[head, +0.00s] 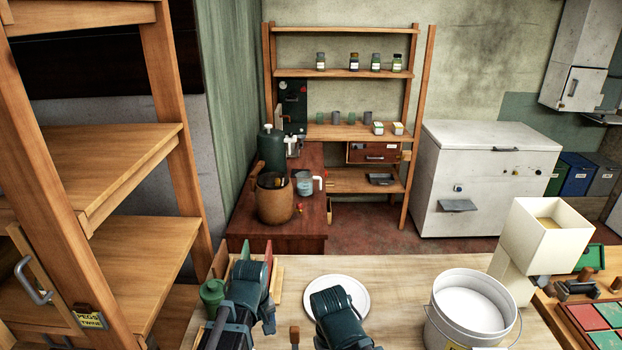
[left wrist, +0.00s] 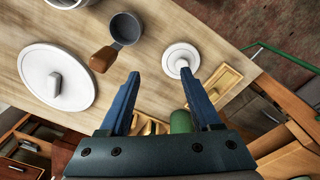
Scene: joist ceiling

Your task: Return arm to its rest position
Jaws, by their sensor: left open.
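My left gripper (left wrist: 161,78) is open in the left wrist view, with two blue fingers apart and nothing between them. It points over the wooden tabletop (left wrist: 150,75). In the head view, dark green parts of my arms stand at the table's near edge, low in the picture; the fingertips are hard to make out there. My right gripper does not show.
On the table are a white plate (head: 357,284), a white bucket (head: 468,305) and a green jar (head: 212,292). The left wrist view shows a white lid (left wrist: 75,85), a grey cup with wooden handle (left wrist: 125,27) and a small white disc (left wrist: 181,58). A wooden shelf (head: 110,165) rises at left.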

